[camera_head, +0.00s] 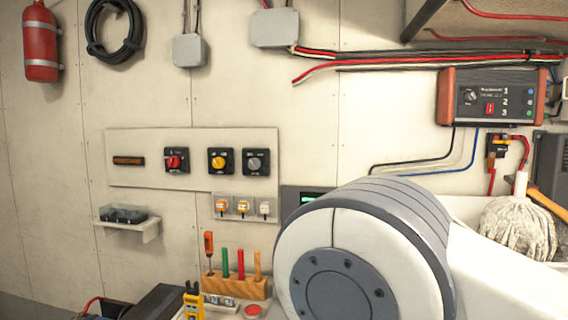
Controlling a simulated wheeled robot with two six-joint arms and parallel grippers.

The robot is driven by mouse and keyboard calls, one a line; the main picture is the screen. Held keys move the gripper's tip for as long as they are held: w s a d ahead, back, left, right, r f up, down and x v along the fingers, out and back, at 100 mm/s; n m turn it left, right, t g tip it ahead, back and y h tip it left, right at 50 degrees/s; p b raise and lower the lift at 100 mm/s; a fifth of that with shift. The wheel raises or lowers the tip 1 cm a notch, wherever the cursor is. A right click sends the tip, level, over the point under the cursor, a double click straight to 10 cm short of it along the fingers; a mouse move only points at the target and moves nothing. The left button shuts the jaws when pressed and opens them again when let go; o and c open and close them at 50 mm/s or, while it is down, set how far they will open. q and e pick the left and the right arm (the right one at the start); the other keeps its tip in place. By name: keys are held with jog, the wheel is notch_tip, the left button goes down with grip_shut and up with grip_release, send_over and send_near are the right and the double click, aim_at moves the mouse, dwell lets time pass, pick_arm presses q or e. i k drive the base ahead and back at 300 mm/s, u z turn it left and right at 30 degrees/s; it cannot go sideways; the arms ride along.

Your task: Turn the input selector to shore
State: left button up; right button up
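A pale wall panel holds three square black rotary switches in a row: one with a red knob (174,162), one with a yellow knob (219,162) and one with a grey knob (256,163). A grey and orange box (491,97) on the right wall has a small black knob (471,96), a red switch (490,109) and a column marked 1, 2, 3. The lettering is too small to read, so I cannot tell which knob is the input selector or where it points. Neither gripper is in view. My own large white and grey arm joint fills the lower right and hides what lies behind it.
Three small switches (243,207) sit below the panel, beside a partly hidden dark display (308,198). A wooden rack (235,285) holds upright tools. A mop head (518,228) is at right. A small shelf (127,228) juts out at left. The wall before the knobs is unobstructed.

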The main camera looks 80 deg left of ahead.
aim_at(254, 163)
jog(key=u, duration=2.75)
jog(key=k, duration=0.6)
jog(key=u, duration=0.5)
jog(key=i, duration=1.55)
jog(key=z, duration=0.75)
